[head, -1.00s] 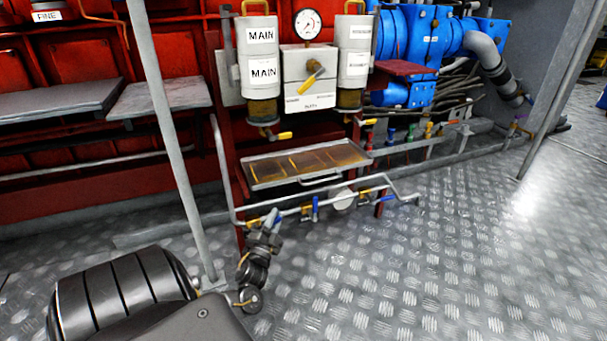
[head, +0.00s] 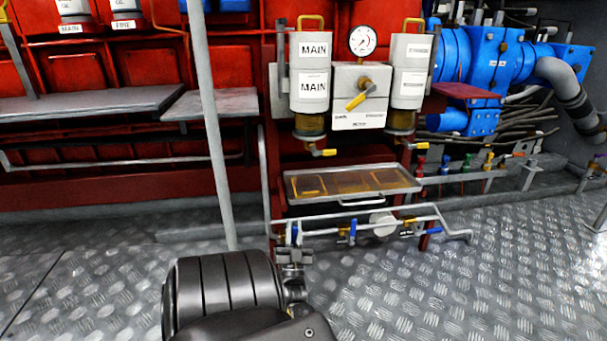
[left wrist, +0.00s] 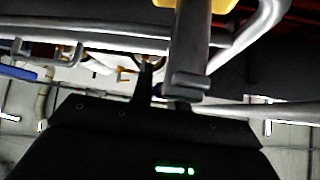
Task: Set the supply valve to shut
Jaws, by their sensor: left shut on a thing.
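A low grey pipe (head: 380,213) with several small blue-handled and yellow-handled valves runs below the drip tray in the head view. No label tells me which one is the supply valve. My left gripper (head: 291,252) is at the left end of this pipe, shut on a small valve handle (head: 295,234) there, which looks partly blue. The fingers hide most of the handle and its exact angle. In the left wrist view the gripper (left wrist: 163,95) sits under a thick grey bar, and the held part is mostly hidden. My right gripper is not in view.
The drip tray (head: 352,200) is just above the pipe. A grey post (head: 213,130) stands left. The plated floor at right is clear.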

